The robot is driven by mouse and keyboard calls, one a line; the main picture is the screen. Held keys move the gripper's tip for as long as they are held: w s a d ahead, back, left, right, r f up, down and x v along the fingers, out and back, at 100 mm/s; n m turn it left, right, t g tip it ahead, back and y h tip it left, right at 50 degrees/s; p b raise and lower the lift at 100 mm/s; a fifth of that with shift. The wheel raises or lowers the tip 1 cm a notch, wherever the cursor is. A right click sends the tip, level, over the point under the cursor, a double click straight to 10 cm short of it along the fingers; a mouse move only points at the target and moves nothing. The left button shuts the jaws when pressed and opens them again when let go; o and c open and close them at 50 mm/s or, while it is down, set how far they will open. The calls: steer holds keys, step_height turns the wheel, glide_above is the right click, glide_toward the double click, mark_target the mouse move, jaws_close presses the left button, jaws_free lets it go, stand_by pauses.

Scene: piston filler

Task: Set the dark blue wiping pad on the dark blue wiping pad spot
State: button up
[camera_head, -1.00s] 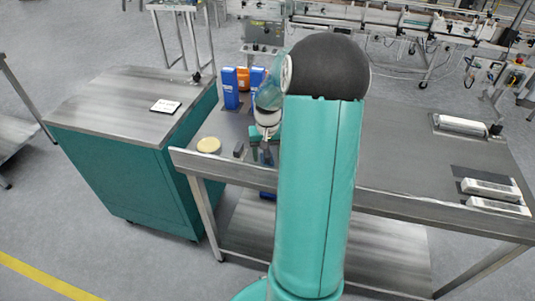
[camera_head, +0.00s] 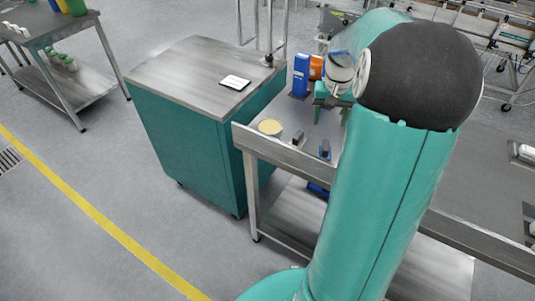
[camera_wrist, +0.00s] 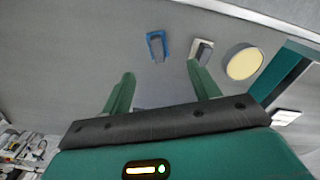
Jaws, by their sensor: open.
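A small blue-rimmed pad with a grey block on top lies on the grey table; it shows in the wrist view (camera_wrist: 157,46) and in the head view (camera_head: 325,149). It looks like the dark blue wiping pad. My gripper (camera_wrist: 161,70) is open and empty, its two green fingers pointing toward the table with the pad beyond the tips.
A dark grey block on a pale base (camera_wrist: 202,48) and a round cream disc (camera_head: 270,127) lie left of the pad in the head view. Blue (camera_head: 301,75) and orange (camera_head: 316,68) containers stand behind. A teal cabinet (camera_head: 200,135) stands left. My arm covers much of the table.

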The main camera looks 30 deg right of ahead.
steer(key=a+r+n+t+h, duration=0.15)
steer(key=a+r, duration=0.45)
steer(key=a, duration=0.6)
steer(key=s+a+r+n+t, duration=0.1)
steer(key=s+a+n, duration=0.1)
steer(key=a, duration=0.5)
steer(key=s+a+r+n+t+y, duration=0.1)
steer(key=s+a+n, duration=0.1)
steer(key=s+a, duration=0.3)
steer(key=s+a+r+n+t, duration=0.1)
steer(key=s+a, duration=0.3)
steer(key=a, duration=0.5)
steer(key=shift+s+n+t+y, duration=0.2)
steer(key=shift+n+t+y, duration=0.15)
steer(key=shift+n+t, duration=0.25)
steer(key=shift+a, duration=0.1)
steer(key=c, duration=0.5)
steer(key=shift+c, duration=0.2)
